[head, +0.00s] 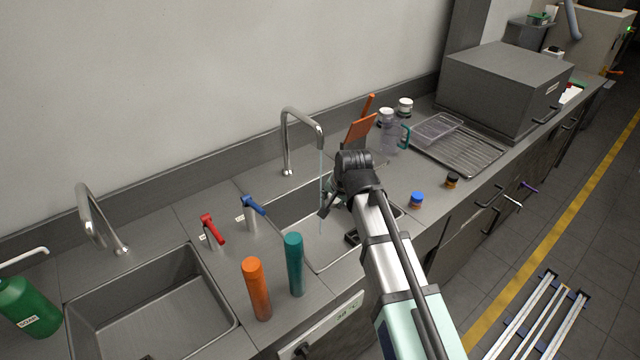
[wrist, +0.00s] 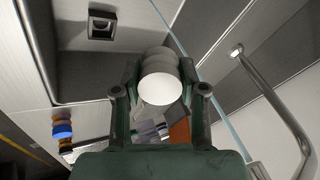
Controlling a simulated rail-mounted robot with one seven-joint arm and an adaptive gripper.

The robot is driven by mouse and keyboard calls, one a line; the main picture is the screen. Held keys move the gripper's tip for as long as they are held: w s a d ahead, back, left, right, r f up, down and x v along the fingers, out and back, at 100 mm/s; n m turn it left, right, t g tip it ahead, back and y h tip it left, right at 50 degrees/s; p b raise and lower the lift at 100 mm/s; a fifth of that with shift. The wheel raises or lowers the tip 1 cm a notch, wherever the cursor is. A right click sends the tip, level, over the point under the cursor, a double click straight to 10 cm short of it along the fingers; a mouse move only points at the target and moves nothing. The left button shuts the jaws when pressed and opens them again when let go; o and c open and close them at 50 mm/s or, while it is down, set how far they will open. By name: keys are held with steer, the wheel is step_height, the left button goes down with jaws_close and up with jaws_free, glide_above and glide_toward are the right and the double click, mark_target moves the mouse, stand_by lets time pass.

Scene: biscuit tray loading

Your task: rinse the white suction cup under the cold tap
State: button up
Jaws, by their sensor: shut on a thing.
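The white suction cup (wrist: 160,84) sits between the fingers of my gripper (wrist: 160,92) in the wrist view, and the fingers are shut on it. In the head view my gripper (head: 328,203) is over the right sink (head: 325,245), and the cup is hidden there. A thin stream of water (head: 321,170) falls from the right tap (head: 304,122), close to my gripper. In the wrist view the stream (wrist: 176,36) passes just right of the cup; I cannot tell whether it touches it. The blue tap lever (head: 253,206) stands left of this sink.
A red lever (head: 211,229) stands near the left sink (head: 150,300). An orange bottle (head: 256,290) and a teal bottle (head: 294,265) stand between the sinks.

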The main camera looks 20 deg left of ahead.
steer(key=s+d+r+p, duration=0.3)
steer(key=s+r, duration=0.1)
stand_by(0.5)
steer(key=shift+d, duration=0.15)
stand_by(0.5)
